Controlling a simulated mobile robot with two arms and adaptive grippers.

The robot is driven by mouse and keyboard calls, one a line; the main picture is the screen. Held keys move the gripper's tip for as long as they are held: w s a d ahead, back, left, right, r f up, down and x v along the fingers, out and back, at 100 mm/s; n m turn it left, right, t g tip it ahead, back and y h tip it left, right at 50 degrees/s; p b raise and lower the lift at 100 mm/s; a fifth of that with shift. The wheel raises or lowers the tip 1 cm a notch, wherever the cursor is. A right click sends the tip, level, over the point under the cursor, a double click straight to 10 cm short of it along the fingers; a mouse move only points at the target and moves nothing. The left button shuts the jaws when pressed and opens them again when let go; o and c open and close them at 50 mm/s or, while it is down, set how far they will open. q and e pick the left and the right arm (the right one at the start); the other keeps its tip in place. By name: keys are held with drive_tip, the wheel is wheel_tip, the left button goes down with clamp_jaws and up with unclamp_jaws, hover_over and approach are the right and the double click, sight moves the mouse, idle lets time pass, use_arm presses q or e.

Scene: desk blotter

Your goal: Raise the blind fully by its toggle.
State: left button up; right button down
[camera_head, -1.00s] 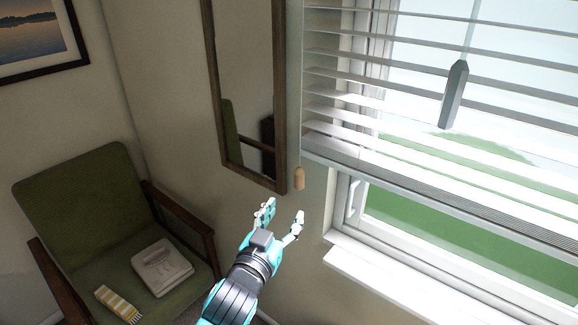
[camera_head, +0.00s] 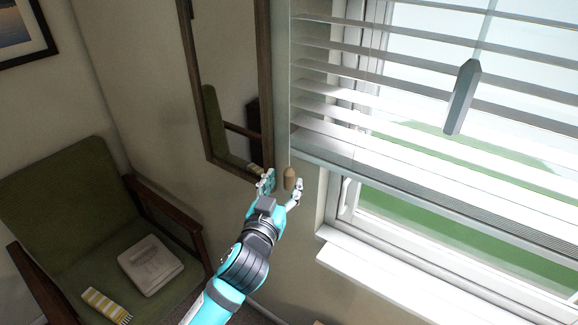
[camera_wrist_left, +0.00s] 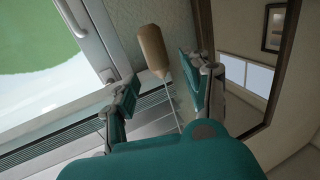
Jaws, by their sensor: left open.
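The blind (camera_head: 400,130) hangs partway down over the window, its slats spread and its bottom rail above the lower part of the pane. Its toggle (camera_head: 290,179), a small tan wooden piece on a thin cord, hangs beside the blind's lower left corner. My left gripper (camera_head: 281,186) is open, with its fingertips on either side of the toggle in the head view. In the left wrist view the toggle (camera_wrist_left: 152,50) shows between and beyond the two open fingers (camera_wrist_left: 160,85); I cannot tell whether either touches it. My right gripper is not in view.
A wood-framed mirror (camera_head: 266,90) hangs just left of the toggle. The window sill (camera_head: 400,290) juts out at lower right. A grey wedge-ended piece (camera_head: 462,97) hangs in front of the blind. A green armchair (camera_head: 60,190) holds a box and a striped item.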

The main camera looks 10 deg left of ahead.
sight(288, 176)
use_arm(q)
drive_tip(key=w, duration=0.3)
drive_tip(key=shift+d+r+p, duration=0.1)
drive_tip(key=shift+d+p, duration=0.1)
drive_tip(key=shift+p, duration=0.1)
drive_tip(key=shift+w, duration=0.85)
drive_tip(key=c, duration=0.4)
clamp_jaws()
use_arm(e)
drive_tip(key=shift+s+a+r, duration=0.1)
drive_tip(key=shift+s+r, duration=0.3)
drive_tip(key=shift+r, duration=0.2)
use_arm(q)
drive_tip(key=shift+w+d+f, duration=0.1)
drive_tip(key=shift+w+f, duration=0.15)
drive_tip(key=shift+f, duration=0.15)
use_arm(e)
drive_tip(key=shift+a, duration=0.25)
